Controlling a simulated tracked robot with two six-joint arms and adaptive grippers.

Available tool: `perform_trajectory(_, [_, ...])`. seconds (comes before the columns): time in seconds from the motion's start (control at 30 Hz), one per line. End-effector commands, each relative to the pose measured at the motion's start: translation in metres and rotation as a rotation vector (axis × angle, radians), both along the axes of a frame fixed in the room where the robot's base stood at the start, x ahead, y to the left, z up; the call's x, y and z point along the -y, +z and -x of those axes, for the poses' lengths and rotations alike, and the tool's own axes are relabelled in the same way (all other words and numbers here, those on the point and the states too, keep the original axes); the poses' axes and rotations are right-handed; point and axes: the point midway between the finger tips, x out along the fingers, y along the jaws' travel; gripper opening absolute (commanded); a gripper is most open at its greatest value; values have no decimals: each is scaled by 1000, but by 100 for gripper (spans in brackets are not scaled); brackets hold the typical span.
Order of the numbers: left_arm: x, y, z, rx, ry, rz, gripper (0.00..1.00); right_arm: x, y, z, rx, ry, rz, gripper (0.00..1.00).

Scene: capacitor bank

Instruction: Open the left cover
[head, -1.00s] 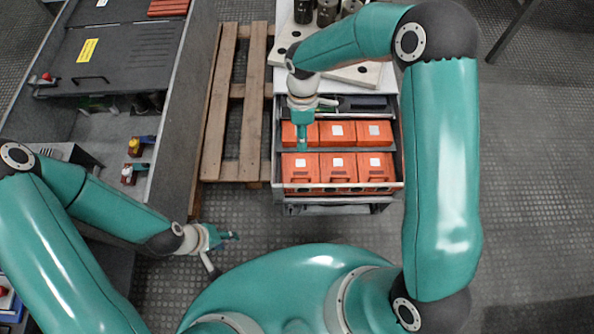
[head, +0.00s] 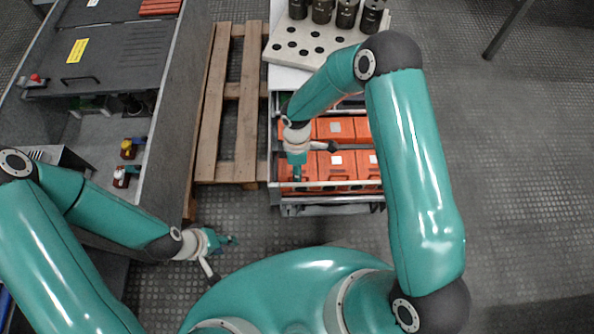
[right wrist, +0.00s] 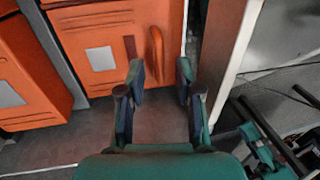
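A dark grey cover (head: 124,55) with a yellow label (head: 78,50) and a black handle (head: 80,82) lies across the grey enclosure at the upper left of the head view. I cannot tell whether this is the left cover. My left gripper (head: 228,240) is in front of the enclosure, apart from it; its fingers are too small to read. My right gripper (head: 297,176) is over the drawer of orange boxes. In the right wrist view its fingers (right wrist: 161,74) are apart and empty, close to an orange box (right wrist: 95,60) with an orange handle (right wrist: 156,52).
The open drawer (head: 330,187) holds several orange boxes. Behind it stands a white perforated block (head: 290,45) with dark cylinders. A wooden pallet (head: 210,120) lies between enclosure and drawer. Small bottles (head: 121,176) stand in the enclosure's open near part.

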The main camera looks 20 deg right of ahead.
Motion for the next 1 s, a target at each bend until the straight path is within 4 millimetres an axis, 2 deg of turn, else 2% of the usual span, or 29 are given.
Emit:
perform_trajectory(0.27, [0, 0, 0, 0, 0, 0, 40, -1, -1, 0, 1, 1, -1, 34])
perform_trajectory(0.47, [0, 0, 0, 0, 0, 0, 40, -1, -1, 0, 1, 1, 0, 2])
perform_trajectory(0.5, [0, 0, 0, 0, 0, 0, 40, -1, -1, 0, 1, 1, 0, 0])
perform_trajectory(1.0, [0, 2, 0, 0, 0, 0, 40, 2, 1, -1, -6, -4, -3, 0])
